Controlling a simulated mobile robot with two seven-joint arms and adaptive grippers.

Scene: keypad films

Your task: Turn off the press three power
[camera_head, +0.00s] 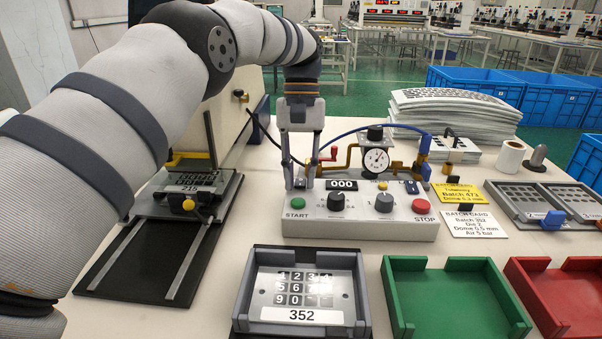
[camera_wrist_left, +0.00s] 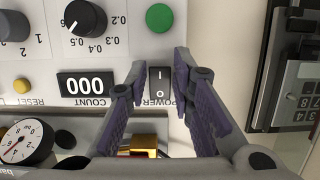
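The control box (camera_head: 360,226) is white and stands mid-table. It carries START and STOP buttons, two knobs and a COUNT display (camera_head: 342,185) reading 000. In the left wrist view, the black power switch (camera_wrist_left: 158,84), marked I and O, sits beside the same display (camera_wrist_left: 86,85). I cannot tell which end is pressed in. My left gripper (camera_head: 301,184) points down over the box's back left part. Contact is unclear. My right gripper is not in view.
A pressure gauge (camera_head: 376,160) with brass pipes and a blue hose stands behind the box. A die plate (camera_head: 185,194) lies on a black slide at left. A grey tray (camera_head: 250,310) with a keypad film, a green tray (camera_head: 450,300) and a red tray (camera_head: 575,300) are in front.

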